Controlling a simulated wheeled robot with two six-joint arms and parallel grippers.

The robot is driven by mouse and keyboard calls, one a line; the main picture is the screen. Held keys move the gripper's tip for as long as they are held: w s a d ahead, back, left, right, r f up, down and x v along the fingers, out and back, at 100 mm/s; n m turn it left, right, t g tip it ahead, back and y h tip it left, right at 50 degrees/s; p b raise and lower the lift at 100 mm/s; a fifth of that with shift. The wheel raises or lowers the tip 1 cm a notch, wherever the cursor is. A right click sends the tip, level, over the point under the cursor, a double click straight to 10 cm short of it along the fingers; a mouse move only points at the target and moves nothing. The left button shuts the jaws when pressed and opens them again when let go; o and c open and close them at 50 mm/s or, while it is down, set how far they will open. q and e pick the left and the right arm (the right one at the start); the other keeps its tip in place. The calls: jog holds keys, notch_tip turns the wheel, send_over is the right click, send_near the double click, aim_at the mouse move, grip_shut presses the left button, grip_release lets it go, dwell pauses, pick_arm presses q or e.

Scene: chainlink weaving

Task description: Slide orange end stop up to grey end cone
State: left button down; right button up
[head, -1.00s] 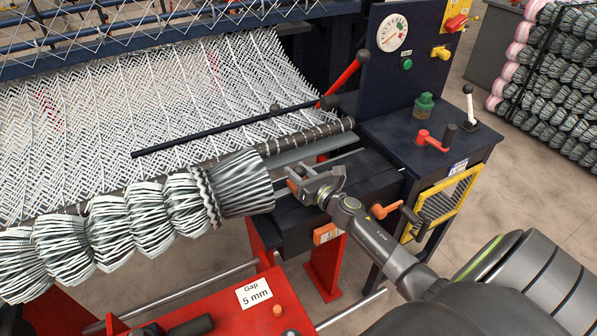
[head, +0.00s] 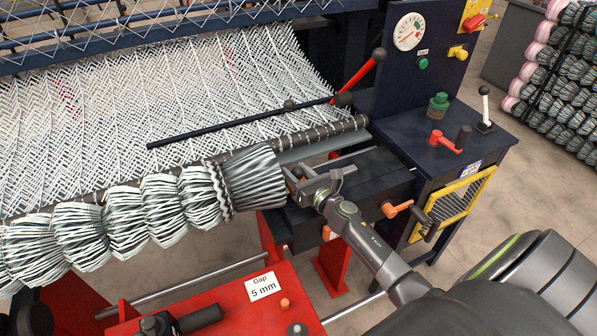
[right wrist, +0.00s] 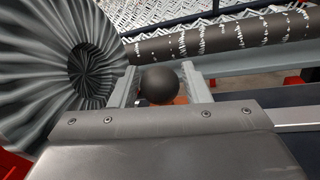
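The grey end cone (head: 254,178), pleated, caps the right end of the bunched mesh roll (head: 150,210). In the right wrist view the cone's hollow end (right wrist: 88,72) is at the left. My right gripper (head: 303,189) is just right of the cone, with a small gap. In the right wrist view its two fingers (right wrist: 160,88) stand on both sides of a dark ball knob (right wrist: 159,84) and seem shut on it. A bit of the orange end stop (right wrist: 181,99) shows behind the knob; most of it is hidden. My left gripper is not in view.
A dark rod (head: 330,134) with white marks runs behind the cone. A red table (head: 240,309) with a "Gap 5 mm" card (head: 263,287) is in front.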

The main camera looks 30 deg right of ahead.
jog(key=shift+o, duration=0.9)
jog(key=shift+s+d, duration=0.1)
jog(key=shift+s, duration=0.45)
jog(key=s, duration=0.5)
jog(key=s+b, duration=0.1)
jog(key=s, duration=0.2)
jog(key=shift+d+f, duration=0.1)
jog(key=shift+d, duration=0.25)
jog(key=s+b, duration=0.3)
jog(key=s, duration=0.5)
jog(key=shift+s+d+b, duration=0.15)
jog(key=shift+d+b, duration=0.15)
jog(key=shift+d, duration=0.05)
jog(key=shift+c, duration=0.3)
